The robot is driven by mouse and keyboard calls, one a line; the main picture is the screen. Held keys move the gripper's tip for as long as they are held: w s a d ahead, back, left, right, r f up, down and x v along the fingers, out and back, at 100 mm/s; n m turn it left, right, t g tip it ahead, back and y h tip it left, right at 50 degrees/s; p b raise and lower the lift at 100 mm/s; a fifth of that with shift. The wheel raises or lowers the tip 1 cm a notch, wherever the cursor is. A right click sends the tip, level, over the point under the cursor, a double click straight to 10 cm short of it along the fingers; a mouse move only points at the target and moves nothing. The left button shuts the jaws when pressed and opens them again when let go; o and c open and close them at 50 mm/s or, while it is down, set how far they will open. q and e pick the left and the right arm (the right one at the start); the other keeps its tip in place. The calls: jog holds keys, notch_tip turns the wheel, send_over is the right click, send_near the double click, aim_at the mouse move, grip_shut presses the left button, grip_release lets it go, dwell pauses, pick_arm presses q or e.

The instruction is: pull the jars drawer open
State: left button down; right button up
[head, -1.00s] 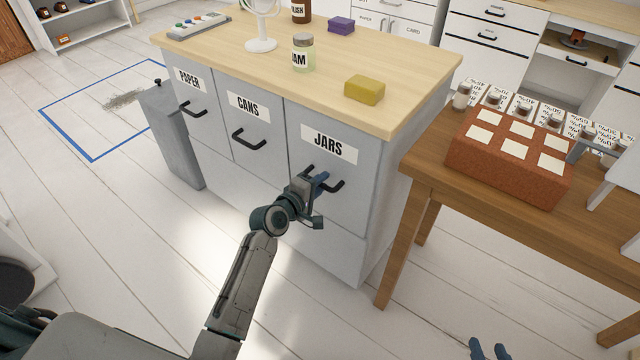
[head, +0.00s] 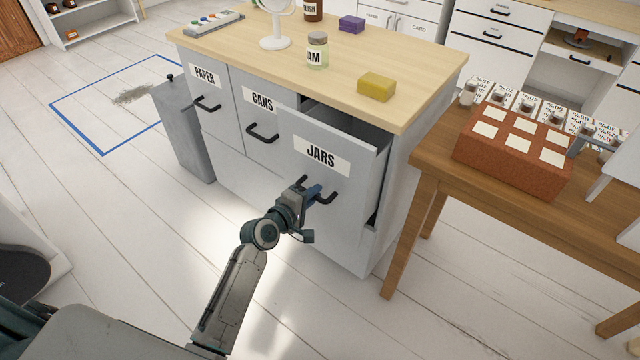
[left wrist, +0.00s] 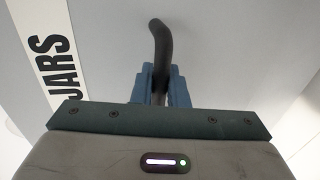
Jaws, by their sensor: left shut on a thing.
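The jars drawer (head: 345,135) is a grey front with a white JARS label, at the right end of the cabinet. It stands partly pulled out, with a dark gap behind its front. Its black handle (head: 327,197) is low on the front. My left gripper (head: 314,192) is shut on that handle. The left wrist view shows the blue fingers (left wrist: 161,85) on both sides of the dark handle bar (left wrist: 160,45), with the JARS label (left wrist: 55,65) at the left. The drawer's inside is mostly hidden. My right gripper does not show in the head view.
The PAPER (head: 205,95) and CANS (head: 258,115) drawers are shut. A wooden table (head: 432,165) with a red box (head: 510,152) is close at the right. Floor in front is clear.

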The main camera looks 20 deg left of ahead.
pick_arm(q)
jog(key=f+v, duration=0.1)
jog(key=v, duration=0.7)
jog(key=f+v, duration=0.2)
jog(key=v, duration=0.7)
jog(key=shift+s+a+f+p, duration=0.15)
jog(key=shift+s+f+p, duration=0.2)
jog(key=shift+s, duration=0.2)
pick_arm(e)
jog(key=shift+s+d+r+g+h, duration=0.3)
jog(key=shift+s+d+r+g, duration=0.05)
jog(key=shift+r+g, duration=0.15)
pick_arm(q)
jog(key=c, duration=1.5)
grip_release()
jog(key=shift+b+v, duration=0.35)
jog(key=shift+v, duration=5.05)
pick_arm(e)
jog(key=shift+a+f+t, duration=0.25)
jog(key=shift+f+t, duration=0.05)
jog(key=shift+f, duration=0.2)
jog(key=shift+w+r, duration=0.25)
